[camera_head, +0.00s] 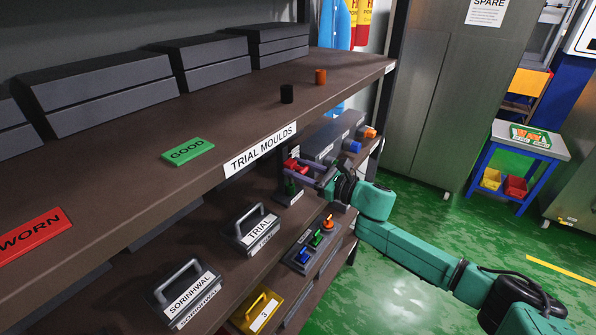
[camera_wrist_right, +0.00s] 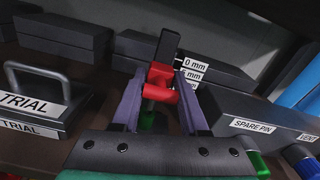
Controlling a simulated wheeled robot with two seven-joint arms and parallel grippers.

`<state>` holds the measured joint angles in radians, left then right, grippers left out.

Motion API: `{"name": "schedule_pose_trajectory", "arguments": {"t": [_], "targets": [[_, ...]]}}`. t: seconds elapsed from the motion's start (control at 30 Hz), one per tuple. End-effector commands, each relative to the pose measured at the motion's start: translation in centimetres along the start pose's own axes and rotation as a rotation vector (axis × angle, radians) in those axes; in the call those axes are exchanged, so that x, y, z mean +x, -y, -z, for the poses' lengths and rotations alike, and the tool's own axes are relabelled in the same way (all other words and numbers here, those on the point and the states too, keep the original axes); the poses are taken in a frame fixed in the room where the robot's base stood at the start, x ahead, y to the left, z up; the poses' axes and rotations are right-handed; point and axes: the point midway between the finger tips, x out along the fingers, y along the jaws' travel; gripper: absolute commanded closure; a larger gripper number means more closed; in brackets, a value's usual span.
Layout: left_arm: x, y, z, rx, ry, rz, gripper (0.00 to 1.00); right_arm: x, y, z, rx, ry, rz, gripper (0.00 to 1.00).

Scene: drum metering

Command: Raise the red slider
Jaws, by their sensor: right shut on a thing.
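The red slider (camera_head: 291,165) is on a dark upright post on the shelf below the one labelled TRIAL MOULDS. In the right wrist view the red slider (camera_wrist_right: 160,84) sits around the dark post (camera_wrist_right: 167,46), with a red knob facing me. My right gripper (camera_head: 297,169) reaches in from the right and is shut on the slider. Its two purple fingers stand on either side of the knob in the wrist view (camera_wrist_right: 157,94). White mm labels (camera_wrist_right: 192,70) are beside the post, partly hidden. A green part (camera_wrist_right: 148,119) shows below the slider. My left gripper is not in view.
A TRIAL block (camera_head: 257,231) with a handle is left of the post. A grey SPARE PIN box (camera_wrist_right: 250,122) is close on the right. The upper shelf (camera_head: 235,115) overhangs the left side. A panel with coloured knobs (camera_head: 313,246) sits lower down.

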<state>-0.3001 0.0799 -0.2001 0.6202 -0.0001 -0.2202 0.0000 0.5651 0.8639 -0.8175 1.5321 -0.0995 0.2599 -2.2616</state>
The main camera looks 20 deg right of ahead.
Motion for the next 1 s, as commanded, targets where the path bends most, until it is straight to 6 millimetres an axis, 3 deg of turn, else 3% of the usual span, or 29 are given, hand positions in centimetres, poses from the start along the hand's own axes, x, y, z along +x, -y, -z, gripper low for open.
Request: {"name": "schedule_pose_trajectory", "arguments": {"t": [0.03, 0.13, 0.43, 0.47, 0.5, 0.83, 1.0], "targets": [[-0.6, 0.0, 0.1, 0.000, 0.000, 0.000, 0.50, 0.0, 0.4, -1.3, -0.009, 0.002, 0.003, 1.00], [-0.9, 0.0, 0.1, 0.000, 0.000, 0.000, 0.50, -0.1, 0.6, -2.3, -0.008, 0.000, 0.004, 1.00], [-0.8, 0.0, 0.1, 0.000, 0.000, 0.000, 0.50, 0.0, 0.7, -2.7, -0.006, 0.004, 0.005, 1.00], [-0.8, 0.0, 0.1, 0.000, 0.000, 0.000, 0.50, 0.0, 0.7, -2.7, -0.006, 0.005, 0.005, 0.45], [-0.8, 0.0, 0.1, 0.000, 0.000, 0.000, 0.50, 0.0, 0.7, -2.8, -0.006, 0.005, 0.005, 0.32], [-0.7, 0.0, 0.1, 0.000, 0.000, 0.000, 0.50, -0.1, 0.6, -2.4, -0.002, 0.001, 0.003, 0.32], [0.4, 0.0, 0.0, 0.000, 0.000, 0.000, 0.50, -2.0, 0.6, -1.9, -0.002, -0.001, 0.004, 0.32]]}}
